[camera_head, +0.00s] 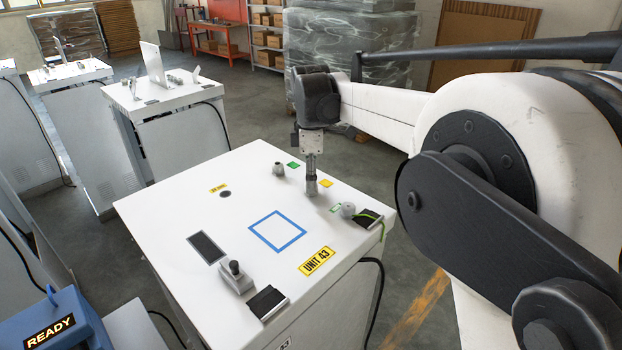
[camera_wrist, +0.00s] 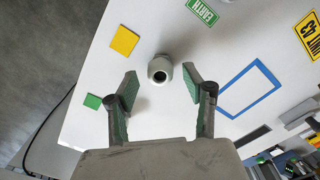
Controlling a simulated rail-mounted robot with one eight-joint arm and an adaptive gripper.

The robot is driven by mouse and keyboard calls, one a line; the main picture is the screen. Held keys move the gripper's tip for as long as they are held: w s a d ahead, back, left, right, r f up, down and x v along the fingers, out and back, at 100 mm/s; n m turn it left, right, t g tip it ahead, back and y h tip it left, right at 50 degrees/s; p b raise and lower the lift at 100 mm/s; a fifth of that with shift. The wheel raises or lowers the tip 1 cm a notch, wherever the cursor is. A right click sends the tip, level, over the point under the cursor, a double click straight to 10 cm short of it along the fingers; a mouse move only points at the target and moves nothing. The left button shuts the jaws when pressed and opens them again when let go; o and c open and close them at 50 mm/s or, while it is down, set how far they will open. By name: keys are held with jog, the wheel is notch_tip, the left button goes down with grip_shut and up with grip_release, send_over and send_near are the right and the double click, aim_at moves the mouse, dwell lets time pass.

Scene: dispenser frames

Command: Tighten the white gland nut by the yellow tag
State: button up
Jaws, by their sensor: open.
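The whitish gland nut (camera_wrist: 160,68) by the yellow tag (camera_wrist: 124,40) shows in the wrist view as a ring with a dark central hole. My gripper (camera_wrist: 160,80) is open, with its two green-padded fingers on either side of the line to the nut; the nut shows just beyond the fingertips. I cannot tell whether a finger touches it. In the head view my gripper (camera_head: 310,168) points straight down over the white cabinet top, beside the yellow tag (camera_head: 326,183). The gripper partly hides the nut there.
Another gland (camera_head: 278,169) stands by a green tag (camera_head: 293,165); a rounded fitting (camera_head: 347,210) stands by another green tag. A blue square outline (camera_head: 277,231), a grey block with a knob (camera_head: 235,277) and a UNIT 43 label (camera_head: 317,261) are also on the top.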

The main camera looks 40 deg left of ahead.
jog(key=shift+f, duration=0.65)
jog(key=c, duration=1.1)
jog(key=shift+c, duration=0.2)
